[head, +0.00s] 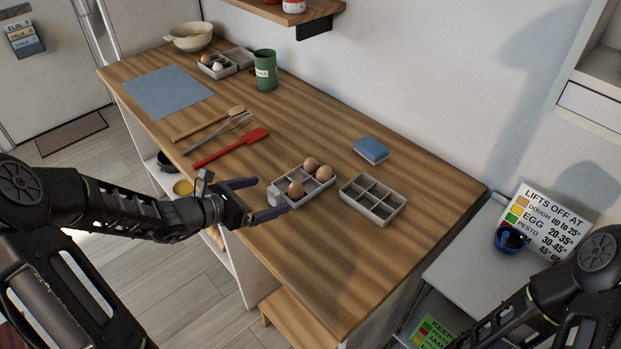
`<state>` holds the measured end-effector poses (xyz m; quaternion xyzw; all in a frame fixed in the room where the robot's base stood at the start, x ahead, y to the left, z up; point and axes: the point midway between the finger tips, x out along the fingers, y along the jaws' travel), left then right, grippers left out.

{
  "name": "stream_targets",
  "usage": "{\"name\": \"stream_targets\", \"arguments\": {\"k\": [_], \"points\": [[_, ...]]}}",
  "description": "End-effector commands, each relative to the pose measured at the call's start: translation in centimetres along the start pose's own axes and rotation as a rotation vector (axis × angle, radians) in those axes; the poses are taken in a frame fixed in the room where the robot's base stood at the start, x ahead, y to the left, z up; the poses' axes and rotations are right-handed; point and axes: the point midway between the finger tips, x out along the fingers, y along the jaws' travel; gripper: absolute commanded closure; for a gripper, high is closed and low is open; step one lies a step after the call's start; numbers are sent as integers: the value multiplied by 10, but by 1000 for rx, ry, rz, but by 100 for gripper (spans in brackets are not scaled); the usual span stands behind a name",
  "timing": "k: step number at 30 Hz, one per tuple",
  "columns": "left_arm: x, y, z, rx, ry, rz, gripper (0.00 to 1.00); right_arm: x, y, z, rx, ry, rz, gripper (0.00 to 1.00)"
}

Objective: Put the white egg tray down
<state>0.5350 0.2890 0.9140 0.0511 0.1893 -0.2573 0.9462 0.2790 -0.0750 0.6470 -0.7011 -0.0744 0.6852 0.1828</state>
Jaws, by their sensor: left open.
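A pale grey-white egg tray (319,187) with several compartments rests on the wooden counter and holds brown eggs (296,189). Its near left end has a pale block-like part (277,195); I cannot tell what this is. My left gripper (256,198) is open at that left end, its two purple-grey fingers spread apart. The far finger is left of the tray and the near finger is close to its front left corner; contact is unclear. A similar empty grey tray (373,199) sits to the right. My right arm enters at lower right, with its gripper out of view.
A red spatula (231,147), whisk (218,132) and wooden spoon (208,124) lie left of the tray. A blue sponge-like block (371,149), green canister (265,71), another egg tray (217,69) and bowl (192,37) stand farther back. The counter's front right is clear.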

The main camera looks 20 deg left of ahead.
Motion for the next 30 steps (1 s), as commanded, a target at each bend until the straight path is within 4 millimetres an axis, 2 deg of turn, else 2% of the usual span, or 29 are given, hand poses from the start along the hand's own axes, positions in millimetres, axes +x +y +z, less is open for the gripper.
{"name": "stream_targets", "arguments": {"k": [9,18,27,30], "points": [[0,0,0,0,1,0,0,0,0,1,-1,-2,0,42],[25,-1,0,0,1,-1,0,0,0,1,-1,-1,0,42],[27,0,0,1,1,0,0,0,0,1,0,-1,0,42],[33,-1,1,-1,-1,-2,0,-2,-1,1,0,-1,0,42]]}}
